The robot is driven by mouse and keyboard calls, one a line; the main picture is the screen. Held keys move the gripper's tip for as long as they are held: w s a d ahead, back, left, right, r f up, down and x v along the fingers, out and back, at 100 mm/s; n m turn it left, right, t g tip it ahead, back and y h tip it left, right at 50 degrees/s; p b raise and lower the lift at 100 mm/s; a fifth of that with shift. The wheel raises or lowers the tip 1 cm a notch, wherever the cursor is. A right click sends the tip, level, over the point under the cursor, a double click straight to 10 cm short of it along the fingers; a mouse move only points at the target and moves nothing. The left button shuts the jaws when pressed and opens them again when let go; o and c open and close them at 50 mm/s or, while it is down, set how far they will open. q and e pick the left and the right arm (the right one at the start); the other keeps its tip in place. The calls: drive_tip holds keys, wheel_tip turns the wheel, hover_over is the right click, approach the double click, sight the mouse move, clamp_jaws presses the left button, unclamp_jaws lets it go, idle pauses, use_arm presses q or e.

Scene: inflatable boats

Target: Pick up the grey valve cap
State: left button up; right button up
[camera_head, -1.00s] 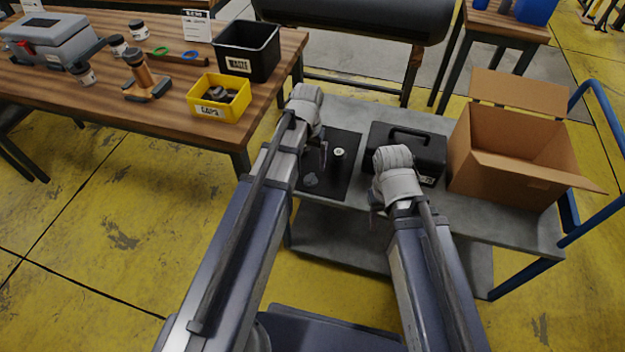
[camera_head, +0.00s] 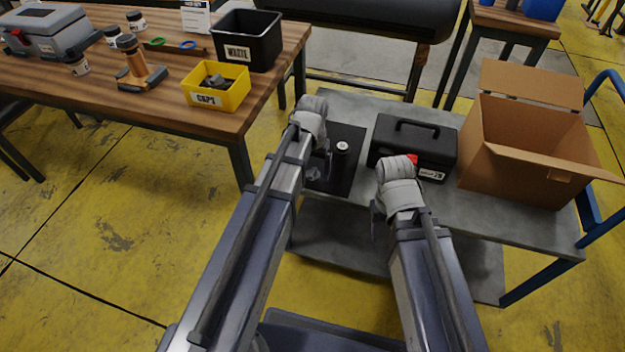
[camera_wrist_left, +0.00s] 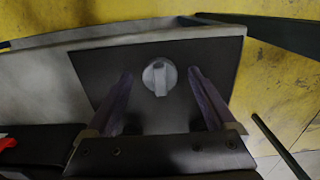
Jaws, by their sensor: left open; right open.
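The grey valve cap (camera_wrist_left: 160,77) lies on a black mat (camera_wrist_left: 207,54) and is seen from above in the left wrist view. It is round with a raised bar across its top. My left gripper (camera_wrist_left: 160,88) is open, with one finger to each side of the cap and a gap between.
A black toolbox (camera_head: 412,146) and an open cardboard box (camera_head: 530,150) stand to the right on the grey cart (camera_head: 470,205). A workbench (camera_head: 175,108) with bins is at left.

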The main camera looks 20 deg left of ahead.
use_arm(q)
clamp_jaws()
idle(0.8)
